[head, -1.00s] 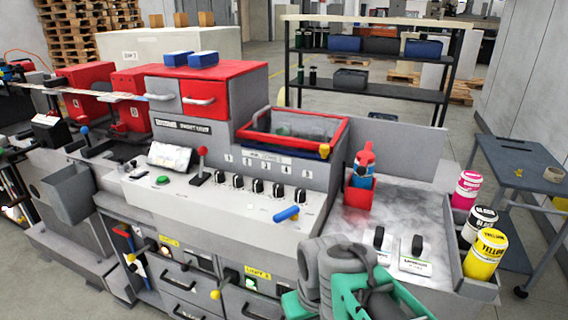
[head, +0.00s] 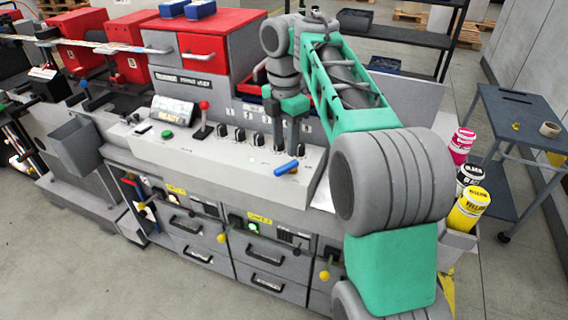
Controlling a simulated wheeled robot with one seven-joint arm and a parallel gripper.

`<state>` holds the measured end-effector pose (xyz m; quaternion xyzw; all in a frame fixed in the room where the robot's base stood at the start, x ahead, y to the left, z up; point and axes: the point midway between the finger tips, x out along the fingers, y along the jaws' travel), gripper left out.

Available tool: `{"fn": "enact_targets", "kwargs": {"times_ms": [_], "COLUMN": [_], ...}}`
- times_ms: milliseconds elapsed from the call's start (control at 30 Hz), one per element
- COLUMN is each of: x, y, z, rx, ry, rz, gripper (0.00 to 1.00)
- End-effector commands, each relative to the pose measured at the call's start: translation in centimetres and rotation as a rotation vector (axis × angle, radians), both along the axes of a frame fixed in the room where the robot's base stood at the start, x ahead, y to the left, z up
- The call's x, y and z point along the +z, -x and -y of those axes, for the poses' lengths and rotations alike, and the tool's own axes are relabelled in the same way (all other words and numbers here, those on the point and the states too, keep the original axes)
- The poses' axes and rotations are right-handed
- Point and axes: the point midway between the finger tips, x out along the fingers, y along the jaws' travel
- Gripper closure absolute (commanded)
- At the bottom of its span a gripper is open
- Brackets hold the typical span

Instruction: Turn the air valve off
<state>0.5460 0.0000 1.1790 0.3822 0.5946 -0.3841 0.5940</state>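A blue lever handle (head: 286,167) sticks out from the front right of the machine's sloping control panel (head: 230,165). It lies slanted, its right end higher. It looks like a valve handle, but I cannot read a label on it. My gripper (head: 286,142) hangs fingers down over the panel, above and behind the blue handle. Its two fingers look apart, with nothing seen between them. It does not appear to touch the handle. My arm hides the right part of the machine top.
Several black knobs (head: 240,135) and a red-balled lever (head: 204,106) stand on the panel close to the gripper. Yellow-balled levers (head: 324,275) stick out below by the drawers. Ink cans (head: 469,208) stand at right. Floor in front is clear.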

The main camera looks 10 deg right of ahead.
Motion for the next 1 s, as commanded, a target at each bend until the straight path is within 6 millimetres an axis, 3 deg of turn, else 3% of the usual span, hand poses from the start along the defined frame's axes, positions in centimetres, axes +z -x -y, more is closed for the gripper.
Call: {"fn": "enact_targets", "kwargs": {"times_ms": [33, 100, 333, 667, 1000], "x": [-1.7, -3.2, -6.6, -6.9, -6.9], "y": [0.0, 0.0, 0.0, 0.0, 0.0], "z": [0.0, 0.0, -0.1, -0.1, 0.0], "rx": [-0.001, -0.002, -0.003, -0.005, -0.007], "ry": [-0.001, 0.000, -0.001, -0.002, -0.002], "rz": [0.000, 0.001, 0.003, 0.002, 0.002], "gripper": [0.60, 0.60, 0.60, 0.60, 0.86]}}
